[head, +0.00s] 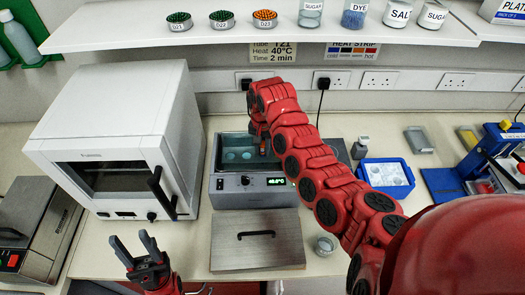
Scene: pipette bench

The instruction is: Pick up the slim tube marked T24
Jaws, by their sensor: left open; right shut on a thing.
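My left gripper (134,243) is open and empty above the front of the bench, left of the metal lid. My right arm reaches across to the water bath (232,193). My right gripper (264,142) points down at the right part of the bath's open basin. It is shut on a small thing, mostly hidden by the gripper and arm. I cannot tell whether this is a tube, and no T24 mark is readable. A card on the wall (272,50) reads Tube T21, Heat 40°C, Time 2 min.
A white oven (115,125) stands left of the bath. The grey lid (257,240) lies in front, with a small glass jar (325,244) to its right. A blue tray (387,175) is at the right. The shelf (350,38) overhangs the back.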

